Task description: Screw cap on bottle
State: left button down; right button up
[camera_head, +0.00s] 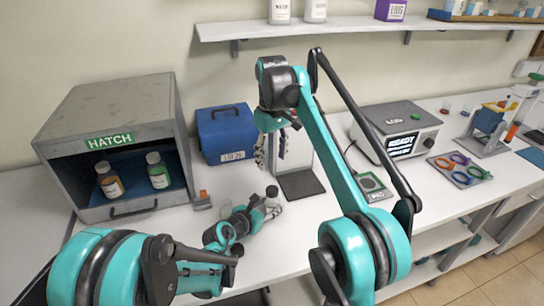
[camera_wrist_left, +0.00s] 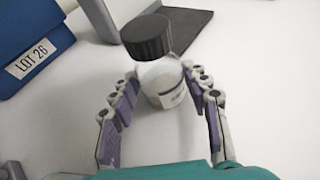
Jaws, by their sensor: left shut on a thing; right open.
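A small clear bottle (camera_wrist_left: 165,82) with a pale label stands on the white table in the left wrist view. A black ribbed cap (camera_wrist_left: 147,37) sits on its top and looks slightly tilted; whether it is threaded on cannot be told. In the head view the cap (camera_head: 272,191) shows above the bottle (camera_head: 274,204). My left gripper (camera_wrist_left: 160,86) has its fingers on both sides of the bottle's body and is shut on it. My right gripper (camera_head: 271,150) is open and empty, pointing down above and behind the bottle.
A grey hatch box (camera_head: 112,103) with two bottles stands at the left. A blue case (camera_head: 228,134) and a dark-based stand (camera_head: 300,185) are behind the bottle. A grey device (camera_head: 395,130) and a tray of coloured rings (camera_head: 459,168) are at the right. A shelf (camera_head: 350,26) hangs above.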

pick_arm(q)
jog(key=c, duration=0.7)
grip_release()
jog(key=v, duration=1.2)
jog(key=shift+w, duration=0.1)
